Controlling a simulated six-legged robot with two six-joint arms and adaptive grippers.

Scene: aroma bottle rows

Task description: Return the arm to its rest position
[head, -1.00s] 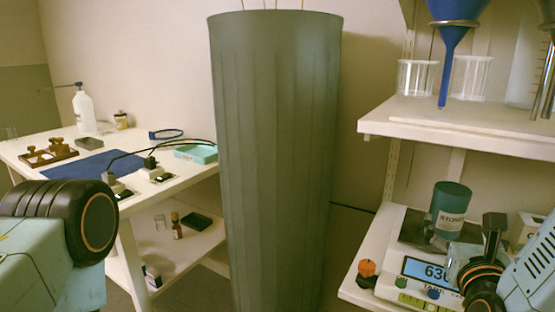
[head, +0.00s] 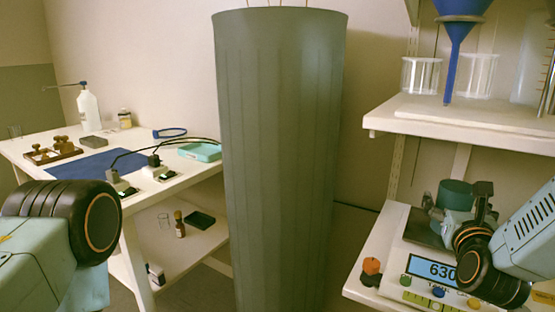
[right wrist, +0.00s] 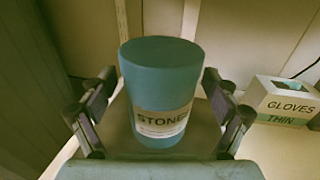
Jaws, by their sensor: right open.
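My right gripper (head: 455,208) is at the scale on the right-hand bench, in front of a teal jar (head: 456,192). The jar's lid and upper part show above the gripper, and its label is hidden in the head view. In the right wrist view, the jar (right wrist: 160,75) stands upright with a label starting "STONE". My open gripper's fingers (right wrist: 160,112) are on its left and right, with visible gaps. My left arm shows at the left of the head view, but its gripper is out of frame.
The scale's display (head: 440,271) reads about 630. A box marked gloves (right wrist: 283,102) stands right of the jar. Above the scale is a shelf (head: 460,122) with beakers and a blue funnel (head: 458,35). A tall grey-green column (head: 280,160) stands mid-view, a white table (head: 150,187) left.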

